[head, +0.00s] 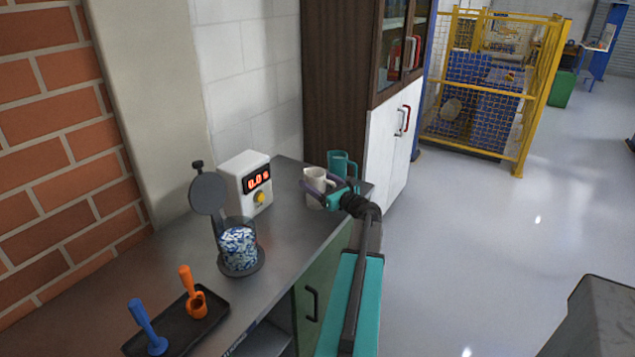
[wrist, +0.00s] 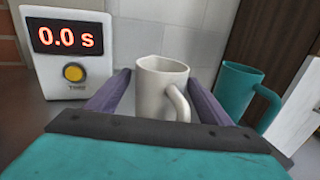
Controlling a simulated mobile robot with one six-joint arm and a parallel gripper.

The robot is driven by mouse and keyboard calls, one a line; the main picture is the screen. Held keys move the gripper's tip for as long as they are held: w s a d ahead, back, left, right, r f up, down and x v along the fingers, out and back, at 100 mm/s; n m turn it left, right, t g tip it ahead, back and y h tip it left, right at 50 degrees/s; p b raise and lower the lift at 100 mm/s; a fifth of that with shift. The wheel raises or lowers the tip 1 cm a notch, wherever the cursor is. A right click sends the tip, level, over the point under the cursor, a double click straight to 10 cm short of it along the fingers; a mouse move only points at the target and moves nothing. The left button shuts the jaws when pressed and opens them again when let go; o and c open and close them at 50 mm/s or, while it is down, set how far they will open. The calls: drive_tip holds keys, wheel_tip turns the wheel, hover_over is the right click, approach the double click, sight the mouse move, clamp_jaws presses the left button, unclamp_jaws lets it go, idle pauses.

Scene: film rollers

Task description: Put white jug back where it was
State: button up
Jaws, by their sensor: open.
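The white jug (head: 316,184) stands upright at the far right end of the grey counter (head: 175,262). In the wrist view the white jug (wrist: 161,88) is between the two purple fingers of my gripper (wrist: 158,92), with its handle toward the right. Gaps show between the jug and the fingers, and the jaws are open. In the head view my gripper (head: 318,183) is around the jug and partly covers it. The jug's base is hidden behind my gripper in the wrist view.
A teal jug (wrist: 237,95) stands close on the right. A white timer box (head: 246,182) reading zero stands left. A glass container of blue-white pellets (head: 239,246) and a black tray (head: 178,322) with orange and blue scoops are nearer. A cabinet (head: 341,80) borders the counter's far end.

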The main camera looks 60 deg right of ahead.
drive_tip(key=shift+r, duration=0.15)
drive_tip(key=b+v, duration=0.1)
drive_tip(key=v, duration=1.1)
drive_tip(key=shift+b, duration=0.3)
idle(0.4)
